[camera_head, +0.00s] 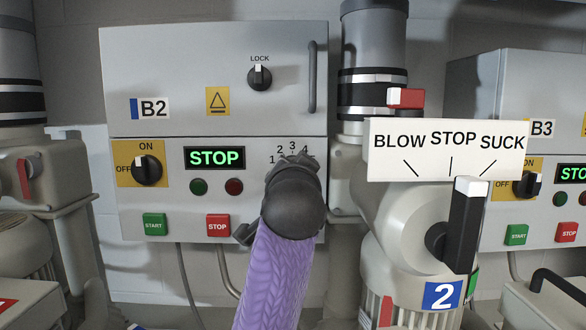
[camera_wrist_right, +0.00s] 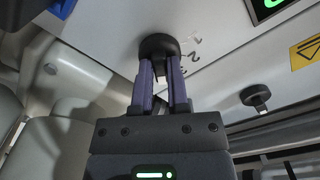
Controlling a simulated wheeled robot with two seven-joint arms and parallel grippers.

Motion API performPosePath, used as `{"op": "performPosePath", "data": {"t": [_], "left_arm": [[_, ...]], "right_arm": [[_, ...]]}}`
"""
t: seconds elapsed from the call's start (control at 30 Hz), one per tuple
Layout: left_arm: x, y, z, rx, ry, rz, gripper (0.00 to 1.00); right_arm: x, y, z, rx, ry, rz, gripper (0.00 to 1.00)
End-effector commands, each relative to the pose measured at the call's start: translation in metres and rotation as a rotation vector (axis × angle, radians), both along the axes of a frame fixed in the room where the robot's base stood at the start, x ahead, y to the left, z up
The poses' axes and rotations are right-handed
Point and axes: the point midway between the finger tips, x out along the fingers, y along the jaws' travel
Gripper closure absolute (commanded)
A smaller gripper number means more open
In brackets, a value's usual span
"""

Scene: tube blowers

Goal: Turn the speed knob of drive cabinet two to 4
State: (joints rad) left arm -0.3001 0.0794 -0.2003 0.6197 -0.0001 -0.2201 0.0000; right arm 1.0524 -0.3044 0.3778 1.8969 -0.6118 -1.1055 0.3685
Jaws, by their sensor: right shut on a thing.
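Drive cabinet two, labelled B2 (camera_head: 225,80), faces me in the head view. Its speed knob is hidden there behind my right arm, with the numbers 1 to 4 showing around the top of the hand. In the right wrist view the round black speed knob (camera_wrist_right: 158,44) sits on the grey panel, with printed numbers beside it. My right gripper (camera_wrist_right: 161,66) has its two purple-sided fingers closed on the knob from either side. I cannot tell which number the knob points to. My left gripper is not in view.
The cabinet's display (camera_head: 214,158) reads STOP in green. An ON/OFF switch (camera_head: 147,170), a green START button (camera_head: 154,225) and a red STOP button (camera_head: 218,226) lie left of my arm. A black lever (camera_head: 466,225) under a BLOW/STOP/SUCK sign (camera_head: 447,150) stands close on the right.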

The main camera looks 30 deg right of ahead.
Motion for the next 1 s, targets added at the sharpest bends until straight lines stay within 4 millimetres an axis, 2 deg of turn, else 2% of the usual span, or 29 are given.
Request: {"op": "performPosePath", "data": {"t": [0.47, 0.5, 0.67, 0.9, 1.0], "left_arm": [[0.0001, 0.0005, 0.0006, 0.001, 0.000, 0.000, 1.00], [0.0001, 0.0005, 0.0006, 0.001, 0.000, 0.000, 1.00], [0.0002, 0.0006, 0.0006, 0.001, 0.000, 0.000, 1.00], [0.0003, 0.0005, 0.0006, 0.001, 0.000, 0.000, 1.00], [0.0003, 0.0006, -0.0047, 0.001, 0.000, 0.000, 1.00]], "right_arm": [[0.0004, 0.0000, -0.0018, -0.012, 0.014, 0.000, 1.00], [0.0004, 0.0000, -0.0018, -0.012, 0.014, 0.000, 0.79], [0.0003, 0.0000, -0.0012, -0.013, 0.012, 0.000, 0.46], [0.0001, 0.0001, -0.0007, -0.014, 0.010, 0.000, 0.46], [-0.0063, 0.0043, -0.0018, -0.014, 0.007, 0.000, 0.46]]}}
